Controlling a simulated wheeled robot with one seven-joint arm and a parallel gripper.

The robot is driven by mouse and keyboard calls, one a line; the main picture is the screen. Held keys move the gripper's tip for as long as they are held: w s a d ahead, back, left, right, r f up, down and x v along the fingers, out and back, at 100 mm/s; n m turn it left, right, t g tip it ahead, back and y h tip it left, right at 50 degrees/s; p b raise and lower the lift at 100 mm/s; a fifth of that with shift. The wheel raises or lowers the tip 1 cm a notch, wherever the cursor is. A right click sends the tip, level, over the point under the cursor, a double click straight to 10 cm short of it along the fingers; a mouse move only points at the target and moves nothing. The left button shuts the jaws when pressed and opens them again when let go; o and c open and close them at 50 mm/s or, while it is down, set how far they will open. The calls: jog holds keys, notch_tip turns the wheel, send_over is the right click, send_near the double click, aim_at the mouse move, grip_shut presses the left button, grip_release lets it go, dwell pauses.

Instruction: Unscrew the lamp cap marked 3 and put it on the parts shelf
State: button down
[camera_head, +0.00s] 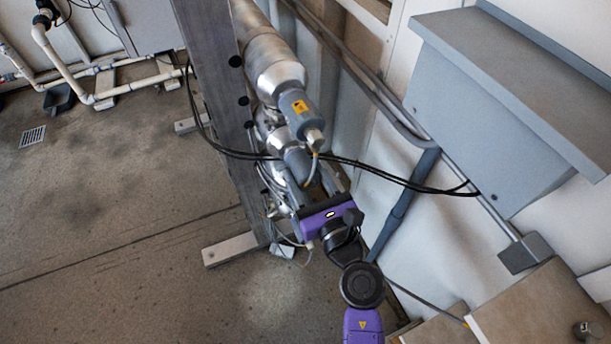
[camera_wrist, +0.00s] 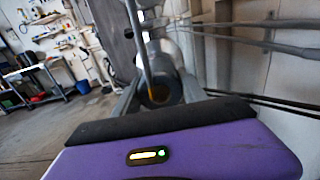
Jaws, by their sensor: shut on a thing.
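My gripper (camera_head: 310,184) is at the lower end of a metal reactor assembly and is shut on a grey cylindrical lamp cap (camera_head: 297,162). The cap is in line with the lower metal tube, and a cable runs close by it. In the wrist view the round end of the cap (camera_wrist: 160,94) sits between my fingers, with a thin cable or rod in front of it. I cannot read a number on it, nor tell whether it is still threaded on. A second grey cap (camera_head: 295,103) with a yellow warning label sits above. No parts shelf is clearly identifiable.
Black cables (camera_head: 385,172) cross from the upright beam (camera_head: 215,75) to the wall, close above my gripper. A grey wall cabinet (camera_head: 490,110) juts out at right. Tan board surfaces (camera_head: 540,305) are at lower right. The floor (camera_head: 100,200) at left is mostly clear.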

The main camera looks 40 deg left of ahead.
jog(key=shift+s+d, duration=0.1)
jog(key=shift+d, duration=0.05)
jog(key=shift+p+v, duration=0.3)
jog(key=shift+v, duration=0.75)
jog(key=shift+s+d, duration=0.1)
jog(key=shift+d, duration=0.3)
jog(key=p, duration=0.1)
send_near(310, 184)
jog(key=shift+x, duration=1.15)
jog(key=shift+s, duration=0.1)
